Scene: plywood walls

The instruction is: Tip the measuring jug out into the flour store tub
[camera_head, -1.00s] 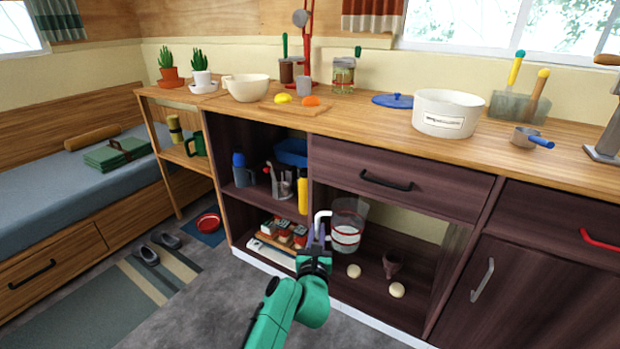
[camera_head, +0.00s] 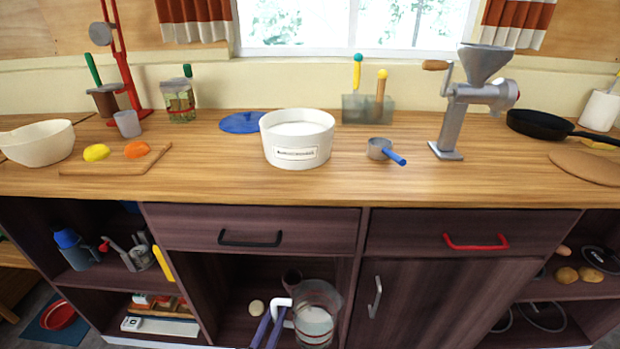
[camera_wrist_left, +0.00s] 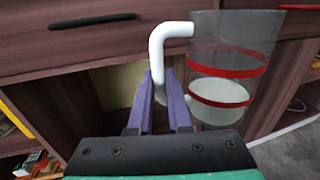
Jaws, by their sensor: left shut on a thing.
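The measuring jug (camera_head: 314,318) is clear with red bands, a white handle and white contents in its lower part. It is upright at the bottom of the head view, in front of the open lower compartment, and shows large in the left wrist view (camera_wrist_left: 226,62). My left gripper (camera_head: 268,330) is shut on its white handle; the purple fingers (camera_wrist_left: 163,95) clasp it in the wrist view. The flour store tub (camera_head: 297,142) is a white, open, labelled tub on the counter, above and behind the jug, with white contents. My right gripper is not in view.
The counter (camera_head: 220,185) is clear in front of the tub. A blue lid (camera_head: 242,122) lies left of it, a blue-handled metal cup (camera_head: 380,149) right, then a grinder (camera_head: 470,100). The drawer with a black handle (camera_head: 250,238) overhangs the open compartment.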

